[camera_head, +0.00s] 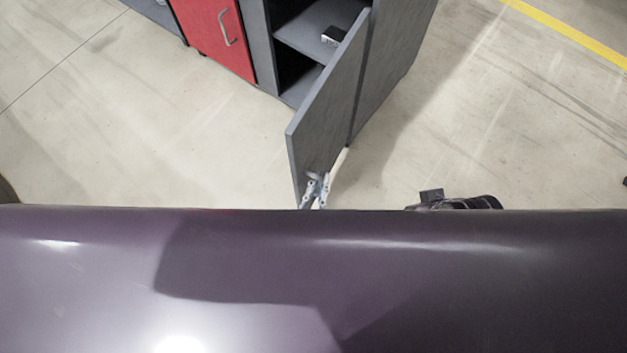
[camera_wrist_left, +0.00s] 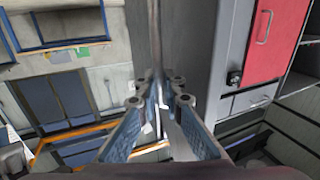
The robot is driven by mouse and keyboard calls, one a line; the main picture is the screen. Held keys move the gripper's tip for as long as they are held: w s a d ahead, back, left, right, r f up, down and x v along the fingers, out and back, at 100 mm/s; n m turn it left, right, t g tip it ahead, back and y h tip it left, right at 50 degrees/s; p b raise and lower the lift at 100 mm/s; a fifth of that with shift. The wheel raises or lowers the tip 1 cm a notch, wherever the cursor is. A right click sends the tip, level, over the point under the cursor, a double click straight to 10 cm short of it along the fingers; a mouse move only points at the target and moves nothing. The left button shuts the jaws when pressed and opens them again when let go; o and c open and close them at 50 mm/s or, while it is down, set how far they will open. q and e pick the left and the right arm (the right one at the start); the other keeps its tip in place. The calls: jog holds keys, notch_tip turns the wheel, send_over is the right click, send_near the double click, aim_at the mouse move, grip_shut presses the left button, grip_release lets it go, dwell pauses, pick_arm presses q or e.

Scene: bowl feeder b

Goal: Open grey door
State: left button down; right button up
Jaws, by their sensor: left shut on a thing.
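The grey door (camera_head: 325,110) stands swung well out from its cabinet, with the shelves behind it showing. In the left wrist view, a thin panel (camera_wrist_left: 157,35), which looks like the door seen edge-on, runs down to the fingers. My left gripper (camera_head: 314,190) is at the near lower end of the door in the head view. It is shut on the door, its fingers (camera_wrist_left: 160,98) on either side; I cannot tell whether it holds the edge or a handle. My right gripper cannot be made out.
A red door (camera_head: 215,35) with a metal handle is shut beside the open compartment. A small dark box (camera_head: 333,36) lies on the grey shelf (camera_head: 305,35). The floor (camera_head: 150,130) is clear on both sides of the door. A yellow line (camera_head: 570,30) crosses the floor at upper right.

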pick_arm(q)
jog(key=shift+d, duration=0.25)
jog(key=c, duration=2.3)
grip_release()
jog(key=shift+c, duration=0.2)
jog(key=v, duration=1.2)
